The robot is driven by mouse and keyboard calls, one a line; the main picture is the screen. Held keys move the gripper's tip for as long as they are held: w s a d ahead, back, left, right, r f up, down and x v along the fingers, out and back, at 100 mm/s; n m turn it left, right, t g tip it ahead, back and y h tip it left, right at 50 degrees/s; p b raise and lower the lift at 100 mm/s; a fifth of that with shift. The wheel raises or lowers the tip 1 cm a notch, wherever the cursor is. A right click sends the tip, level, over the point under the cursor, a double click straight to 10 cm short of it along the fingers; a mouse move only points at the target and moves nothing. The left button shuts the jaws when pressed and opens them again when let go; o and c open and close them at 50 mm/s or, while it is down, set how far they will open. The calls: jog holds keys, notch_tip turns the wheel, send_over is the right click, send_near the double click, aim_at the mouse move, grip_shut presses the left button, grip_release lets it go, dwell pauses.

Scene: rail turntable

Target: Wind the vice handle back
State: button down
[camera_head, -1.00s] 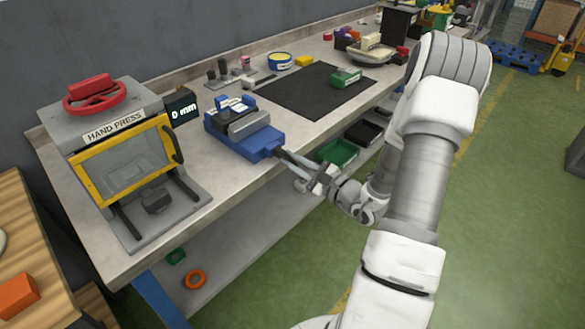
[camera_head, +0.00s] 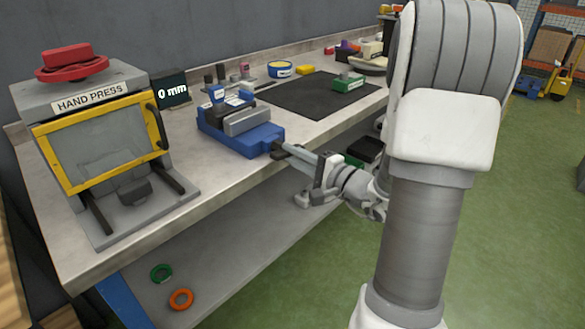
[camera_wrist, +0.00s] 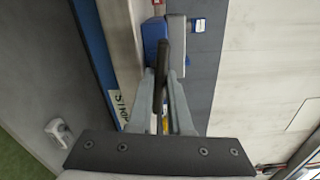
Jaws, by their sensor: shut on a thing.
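The blue vice (camera_head: 238,128) with grey jaws stands at the front edge of the workbench in the head view. Its screw end faces my gripper (camera_head: 289,152). In the wrist view, my gripper (camera_wrist: 166,100) is shut on the dark bar of the vice handle (camera_wrist: 163,62), which runs between the two grey fingers. A small part of the blue vice (camera_wrist: 153,38) shows behind the handle. In the head view the handle is mostly hidden at the fingertips.
A black mat (camera_head: 312,97) lies to the right. Green (camera_head: 161,273) and orange (camera_head: 181,299) rings lie on the lower shelf (camera_head: 235,245).

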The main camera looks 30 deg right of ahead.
jog(key=shift+n+b, duration=0.5)
jog(key=shift+b, duration=0.1)
jog(key=c, duration=0.8)
grip_release()
jog(key=shift+c, duration=0.2)
jog(key=shift+s, duration=0.1)
jog(key=p+v, duration=0.2)
jog(key=v, duration=1.5)
jog(key=shift+s, duration=0.1)
